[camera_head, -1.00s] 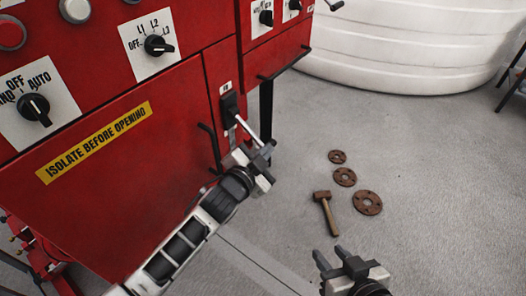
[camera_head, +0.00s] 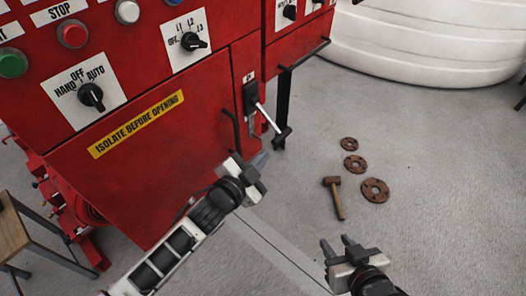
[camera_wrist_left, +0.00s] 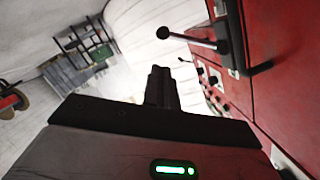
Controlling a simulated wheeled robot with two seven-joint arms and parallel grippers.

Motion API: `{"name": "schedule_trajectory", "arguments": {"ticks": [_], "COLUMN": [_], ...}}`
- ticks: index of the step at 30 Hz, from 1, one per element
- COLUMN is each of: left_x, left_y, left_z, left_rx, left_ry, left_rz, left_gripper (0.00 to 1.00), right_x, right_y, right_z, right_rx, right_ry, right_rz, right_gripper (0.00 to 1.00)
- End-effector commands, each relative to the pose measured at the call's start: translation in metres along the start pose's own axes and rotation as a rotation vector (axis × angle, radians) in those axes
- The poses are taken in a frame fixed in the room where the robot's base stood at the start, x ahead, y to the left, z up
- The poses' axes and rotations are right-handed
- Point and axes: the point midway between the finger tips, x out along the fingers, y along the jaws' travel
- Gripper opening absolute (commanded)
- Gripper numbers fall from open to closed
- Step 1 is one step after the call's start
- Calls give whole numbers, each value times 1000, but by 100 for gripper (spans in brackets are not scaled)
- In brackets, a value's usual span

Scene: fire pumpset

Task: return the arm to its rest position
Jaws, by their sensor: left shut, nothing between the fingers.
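My left gripper (camera_head: 256,166) is shut and empty, in front of the red pump cabinet (camera_head: 150,165), a little below and apart from the lever (camera_head: 268,120) on its right side. In the left wrist view the shut fingers (camera_wrist_left: 161,85) point up the middle, with the lever (camera_wrist_left: 190,40) beyond and to the right, not held. My right gripper (camera_head: 337,246) shows at the lower right of the head view, its two fingers apart with nothing between them, over the floor.
A hammer (camera_head: 335,196) and several rusty flanges (camera_head: 375,190) lie on the grey floor. A large white tank (camera_head: 425,45) stands behind. A wooden-topped stool (camera_head: 12,232) is at the left edge. The floor right of the cabinet is mostly clear.

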Motion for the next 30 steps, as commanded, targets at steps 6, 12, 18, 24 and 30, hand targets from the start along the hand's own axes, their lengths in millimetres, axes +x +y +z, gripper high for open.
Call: {"name": "schedule_trajectory", "arguments": {"ticks": [6,12,18,24,30], "left_x": [0,0,-24,-109,-180], "left_y": [0,0,11,34,47], "left_z": [0,0,16,60,85], "left_rx": [0,0,-126,-499,-737], "left_ry": [0,0,-67,-293,-464], "left_rz": [0,0,-4,-36,-71], "left_gripper": [0,0,0,0,0], "right_x": [1,2,1,0,-1], "right_y": [0,-1,-2,-2,-2], "right_z": [-2,-3,-3,-1,0], "right_rx": [3,12,16,17,16], "right_ry": [6,7,6,1,-2], "right_rz": [2,2,2,2,2], "right_gripper": [36,36,36,36,36]}}
